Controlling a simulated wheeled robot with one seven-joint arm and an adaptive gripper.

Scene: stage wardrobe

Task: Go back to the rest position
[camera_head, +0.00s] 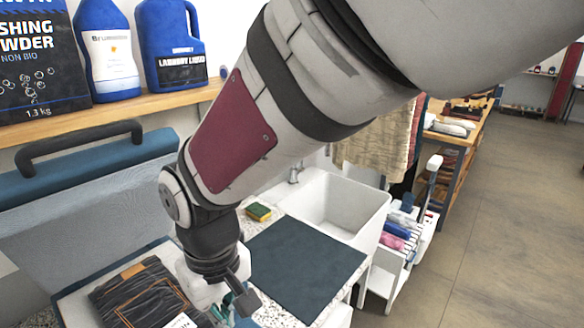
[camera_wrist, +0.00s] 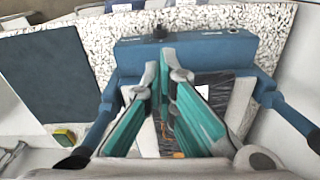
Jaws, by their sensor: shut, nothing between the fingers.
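My gripper (camera_head: 240,303) hangs at the end of my arm in the head view, over the right edge of a heat press. Its teal fingers (camera_wrist: 160,68) show in the wrist view, shut with nothing between them. Below them is a dark folded garment in clear wrap (camera_head: 150,295), with a white label at its front edge. It also shows partly behind the fingers in the wrist view (camera_wrist: 215,90). The garment lies on the pale bed of the open press, whose raised blue lid (camera_head: 90,170) has a black handle.
A dark mat (camera_head: 305,268) lies on the speckled counter to the right, beside a yellow-green sponge (camera_head: 258,212) and a white sink (camera_head: 345,208). A wooden shelf (camera_head: 120,117) with detergent bottles (camera_head: 172,45) is above left. Open floor (camera_head: 490,220) lies to the right.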

